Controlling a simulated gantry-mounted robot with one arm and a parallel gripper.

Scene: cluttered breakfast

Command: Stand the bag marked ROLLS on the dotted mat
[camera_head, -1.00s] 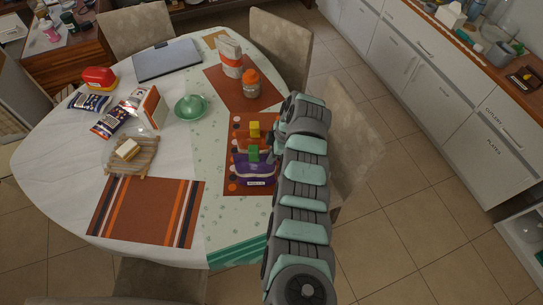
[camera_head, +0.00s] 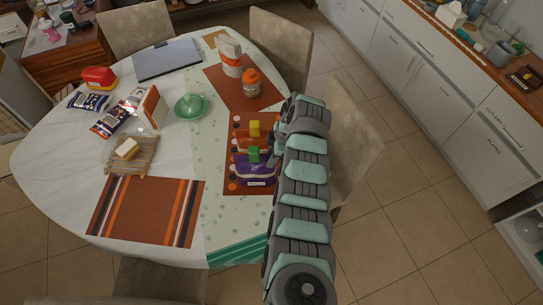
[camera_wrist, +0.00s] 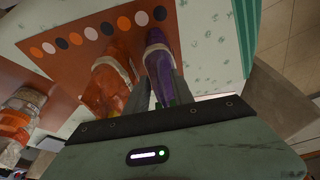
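The dotted mat (camera_head: 232,122) is rust-orange with a row of dots along one edge, at the table's right side. A purple bag (camera_head: 257,172) with a green clip stands on or just above the mat's near part. Its pale label is too small to read. In the wrist view the purple bag (camera_wrist: 160,62) runs between the fingers of my gripper (camera_wrist: 163,92), which looks shut on it. An orange bag (camera_head: 240,145) with a yellow clip stands beside it on the mat; it also shows in the wrist view (camera_wrist: 106,80).
A jar with an orange lid (camera_head: 251,85) and a white-and-orange bag (camera_head: 231,57) stand beyond the mat. A green dish (camera_head: 190,107) and a wooden board with butter (camera_head: 132,163) lie to the left. A striped placemat (camera_head: 143,212) is clear.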

